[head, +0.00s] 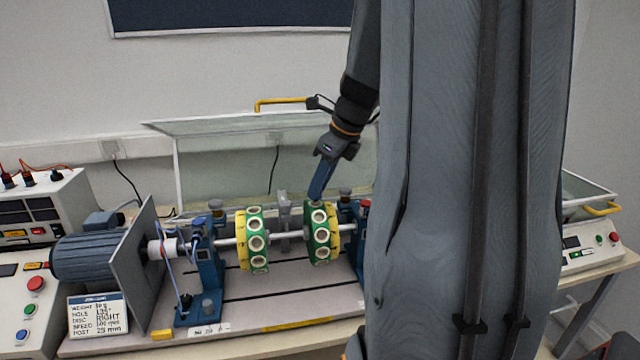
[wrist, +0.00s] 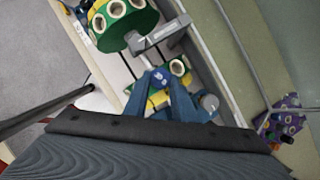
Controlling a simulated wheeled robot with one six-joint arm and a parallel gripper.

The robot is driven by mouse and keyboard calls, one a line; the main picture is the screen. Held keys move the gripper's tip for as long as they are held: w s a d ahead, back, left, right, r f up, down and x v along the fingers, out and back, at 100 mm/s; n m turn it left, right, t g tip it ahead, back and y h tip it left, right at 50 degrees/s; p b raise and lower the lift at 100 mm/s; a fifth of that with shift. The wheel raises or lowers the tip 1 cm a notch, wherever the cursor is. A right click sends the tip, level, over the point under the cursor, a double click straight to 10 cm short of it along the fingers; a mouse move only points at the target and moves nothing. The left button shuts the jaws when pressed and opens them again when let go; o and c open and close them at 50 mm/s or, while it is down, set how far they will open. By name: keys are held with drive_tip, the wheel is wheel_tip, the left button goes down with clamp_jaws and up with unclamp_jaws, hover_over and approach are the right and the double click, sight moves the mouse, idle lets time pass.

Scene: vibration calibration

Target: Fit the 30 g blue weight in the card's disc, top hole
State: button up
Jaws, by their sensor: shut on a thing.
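My gripper (head: 316,197) reaches down to the top of the right disc (head: 322,240), a green and yellow wheel with white-rimmed holes around its rim. In the wrist view its blue fingers (wrist: 161,84) are shut on a small round blue weight (wrist: 160,77) with light marks on its face. The weight is right over the right disc's rim (wrist: 154,101); I cannot tell whether it is in the top hole, which the fingers and weight hide. The card (head: 98,315) stands at the lower left and reads "RIGHT" for the disc.
The left disc (head: 252,240) sits on the same shaft (head: 282,235). A blue motor (head: 88,257) stands at left behind a grey plate (head: 138,255). A clear cover (head: 225,165) stands open behind. A purple rack (wrist: 285,120) with several weights is at right in the wrist view.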

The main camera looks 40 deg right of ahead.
drive_tip(key=shift+f+b, duration=0.3)
drive_tip(key=shift+f, duration=0.6)
idle(0.5)
drive_tip(key=o, duration=1.1)
drive_tip(key=b+v, duration=0.1)
drive_tip(key=v, duration=0.6)
drive_tip(key=shift+s+r, duration=0.15)
drive_tip(key=shift+r, duration=0.2)
drive_tip(key=shift+d, duration=0.1)
drive_tip(key=shift+s, duration=0.1)
